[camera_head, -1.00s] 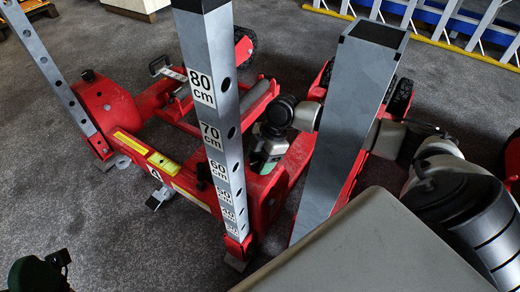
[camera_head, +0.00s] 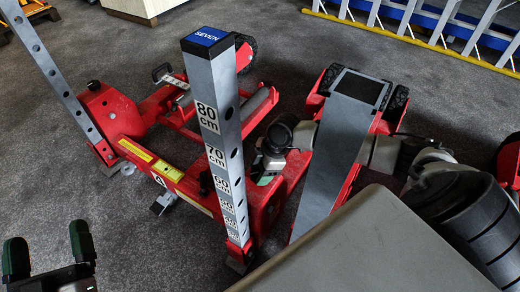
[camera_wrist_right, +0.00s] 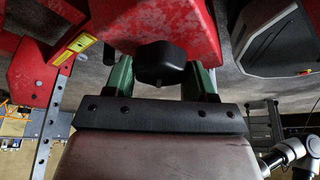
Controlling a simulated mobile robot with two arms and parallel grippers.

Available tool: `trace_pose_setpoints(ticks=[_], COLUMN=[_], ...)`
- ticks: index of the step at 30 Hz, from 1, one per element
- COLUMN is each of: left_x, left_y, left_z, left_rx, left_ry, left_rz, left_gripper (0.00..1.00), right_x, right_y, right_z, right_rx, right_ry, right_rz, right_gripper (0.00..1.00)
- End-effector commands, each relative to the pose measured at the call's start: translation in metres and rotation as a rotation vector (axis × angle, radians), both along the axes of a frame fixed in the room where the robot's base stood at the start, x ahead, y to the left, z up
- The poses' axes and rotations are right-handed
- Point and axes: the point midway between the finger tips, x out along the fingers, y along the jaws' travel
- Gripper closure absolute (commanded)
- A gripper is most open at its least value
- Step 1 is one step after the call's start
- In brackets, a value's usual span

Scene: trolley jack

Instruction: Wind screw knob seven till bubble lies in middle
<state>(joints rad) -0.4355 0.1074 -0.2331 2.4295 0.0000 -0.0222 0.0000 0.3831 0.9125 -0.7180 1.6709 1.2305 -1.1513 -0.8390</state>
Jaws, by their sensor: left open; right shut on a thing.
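The red trolley jack (camera_head: 265,205) stands on the floor, with a grey upright post (camera_head: 222,130) marked in centimetres. A blue label reading SEVEN (camera_head: 207,36) is on the post's top. My right gripper (camera_head: 266,178) is partly hidden behind this post, beside the red frame. In the right wrist view, its green fingers are shut on a black knob (camera_wrist_right: 160,62) under a red part. My left gripper (camera_head: 48,255) is open and empty above the floor at the lower left. I cannot make out a bubble in either view.
A second grey post (camera_head: 340,140) with a dark top stands close to my right arm. A perforated post (camera_head: 55,75) rises at the left. A blue and yellow rack (camera_head: 430,35) lies at the back right. Bare grey floor (camera_head: 90,205) surrounds my left gripper.

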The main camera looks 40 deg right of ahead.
Motion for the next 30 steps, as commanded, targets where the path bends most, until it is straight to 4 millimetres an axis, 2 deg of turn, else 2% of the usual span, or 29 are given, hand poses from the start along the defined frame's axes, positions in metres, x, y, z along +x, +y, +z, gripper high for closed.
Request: trace_pose_setpoints(ticks=[5,6,10,21,30], left_x=[0.000,0.000,0.000,0.001,0.006], left_y=[0.000,0.000,0.000,0.000,0.005], left_z=[0.000,0.000,0.000,0.000,-0.035], left_rx=[-0.001,-0.001,-0.001,0.004,0.081], left_ry=[-0.002,-0.002,-0.003,0.014,0.303], left_rz=[0.000,0.000,0.000,0.000,0.018], left_gripper=[0.11,0.11,0.11,0.11,0.11], right_x=[0.001,0.001,0.000,0.000,-0.004], right_y=[0.000,0.000,0.000,-0.001,-0.014], right_z=[0.000,0.000,0.000,0.004,0.037], right_rx=[-0.001,-0.001,-0.001,0.000,-0.001], right_ry=[-0.002,-0.002,-0.002,-0.001,-0.001], right_rz=[0.001,0.001,0.001,0.002,0.001], right_gripper=[0.68,0.38,0.19,0.19,0.19])
